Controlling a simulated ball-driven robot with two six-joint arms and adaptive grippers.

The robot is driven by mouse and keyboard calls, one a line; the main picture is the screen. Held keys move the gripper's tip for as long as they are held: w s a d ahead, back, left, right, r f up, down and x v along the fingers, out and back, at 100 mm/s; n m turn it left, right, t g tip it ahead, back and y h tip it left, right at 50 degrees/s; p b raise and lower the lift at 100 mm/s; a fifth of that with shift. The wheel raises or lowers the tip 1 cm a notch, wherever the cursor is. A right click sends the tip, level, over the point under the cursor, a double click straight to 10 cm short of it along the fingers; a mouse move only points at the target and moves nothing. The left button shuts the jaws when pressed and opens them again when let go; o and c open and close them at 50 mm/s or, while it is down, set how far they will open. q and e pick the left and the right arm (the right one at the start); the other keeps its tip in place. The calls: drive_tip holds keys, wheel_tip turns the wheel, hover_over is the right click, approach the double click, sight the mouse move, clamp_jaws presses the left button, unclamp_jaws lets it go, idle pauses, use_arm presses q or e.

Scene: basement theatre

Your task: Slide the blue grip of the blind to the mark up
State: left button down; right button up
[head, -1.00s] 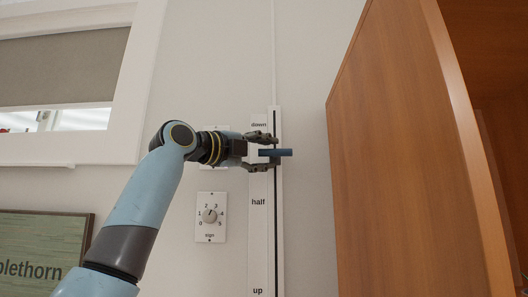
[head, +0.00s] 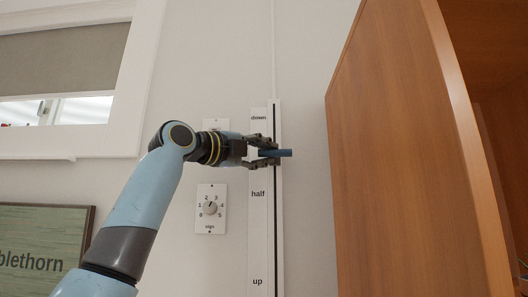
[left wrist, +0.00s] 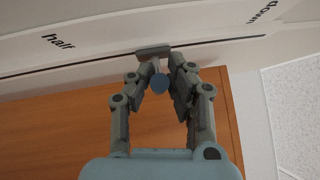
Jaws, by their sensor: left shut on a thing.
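The blue grip (head: 286,153) of the blind is a short bar sticking out from a narrow vertical track (head: 276,225) on the wall. It stands about midway between the mark "down" (head: 258,118) and the mark "half" (head: 258,194). The mark "up" (head: 257,281) is at the bottom of the scale. My left gripper (head: 266,152) is shut on the blue grip, one finger above and one below. In the left wrist view the grip's round blue end (left wrist: 159,84) shows between the fingers. My right gripper is not in view.
A wooden cabinet (head: 415,150) stands close on the right of the track. A dial plate marked "sign" (head: 211,222) is on the wall left of the scale. A window with a grey blind (head: 65,62) is at upper left, with a green sign (head: 40,250) below.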

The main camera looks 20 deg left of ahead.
use_arm(q)
wheel_tip(320, 180, down, 28)
drive_tip(key=b, duration=2)
drive_tip(key=shift+f, duration=0.1)
drive_tip(key=shift+f+b, duration=0.25)
drive_tip(key=shift+b, duration=0.1)
drive_tip(key=shift+w+f, duration=0.1)
drive_tip(key=c, duration=1.7)
unclamp_jaws()
drive_tip(key=o, duration=0.5)
drive_tip(key=shift+c, duration=0.2)
drive_tip(key=shift+r, duration=0.2)
